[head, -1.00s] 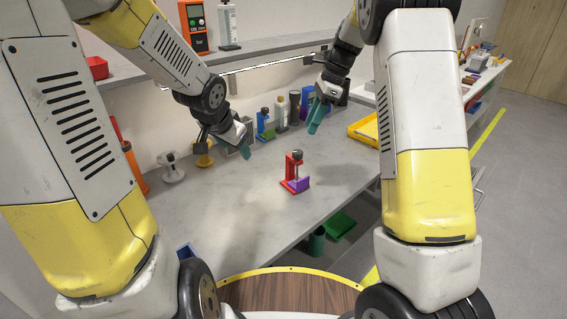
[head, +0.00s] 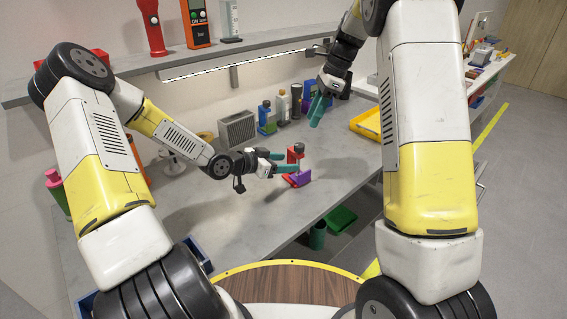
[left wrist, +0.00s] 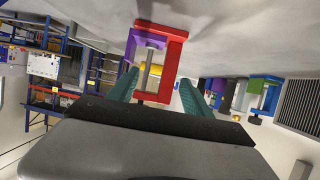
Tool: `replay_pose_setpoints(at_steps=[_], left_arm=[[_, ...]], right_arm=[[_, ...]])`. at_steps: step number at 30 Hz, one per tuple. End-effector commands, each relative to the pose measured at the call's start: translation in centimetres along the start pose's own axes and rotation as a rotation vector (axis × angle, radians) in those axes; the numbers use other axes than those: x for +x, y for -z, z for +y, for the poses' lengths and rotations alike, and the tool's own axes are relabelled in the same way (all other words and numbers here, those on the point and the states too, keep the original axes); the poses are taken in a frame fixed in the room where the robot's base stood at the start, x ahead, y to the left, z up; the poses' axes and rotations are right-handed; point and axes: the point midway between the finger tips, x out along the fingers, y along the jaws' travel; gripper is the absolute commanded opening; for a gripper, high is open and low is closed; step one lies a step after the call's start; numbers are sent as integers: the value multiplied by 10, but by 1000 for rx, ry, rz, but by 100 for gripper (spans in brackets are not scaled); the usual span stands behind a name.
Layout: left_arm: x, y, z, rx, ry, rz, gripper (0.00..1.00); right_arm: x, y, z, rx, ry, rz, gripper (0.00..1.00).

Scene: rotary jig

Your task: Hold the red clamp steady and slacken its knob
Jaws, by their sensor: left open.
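The red clamp (head: 292,157) stands upright on the grey bench, with a dark knob (head: 299,147) on top and a purple piece (head: 299,180) at its lower front. My left gripper (head: 287,164) reaches it from the left, level with its upper half. In the left wrist view, the picture is inverted and the red clamp (left wrist: 174,60) lies between the two spread teal fingers, with gaps on both sides. The knob is mostly hidden there behind my gripper's body. My right gripper (head: 318,109) hangs above the bench behind and right of the clamp, its teal fingers apart and empty.
Behind the clamp stand a grey finned block (head: 237,130), a blue clamp-like item (head: 264,120) and several bottles. A yellow tray (head: 367,124) lies at the back right. A shelf (head: 170,64) runs above. The bench right of the clamp is clear.

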Motion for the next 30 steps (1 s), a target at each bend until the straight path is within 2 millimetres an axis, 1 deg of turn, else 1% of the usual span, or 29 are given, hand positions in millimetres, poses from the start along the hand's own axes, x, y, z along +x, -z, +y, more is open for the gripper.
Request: replay_pose_setpoints(at_steps=[5,12,15,20,27,28,30], left_arm=[[20,1,2,-1,-4,8,58],[57,0,1,-1,-3,5,58],[68,1,0,0,-1,5,58],[76,1,0,-1,-1,4,58],[76,1,0,-1,0,4,58],[76,1,0,-1,0,4,56],[76,1,0,-1,0,4,42]], right_arm=[[0,0,0,0,0,0,36],[0,0,0,0,0,0,36],[0,0,0,0,0,0,36],[0,0,0,0,0,0,36],[0,0,0,0,0,0,36],[0,0,0,0,0,0,36],[0,0,0,0,0,0,36]])
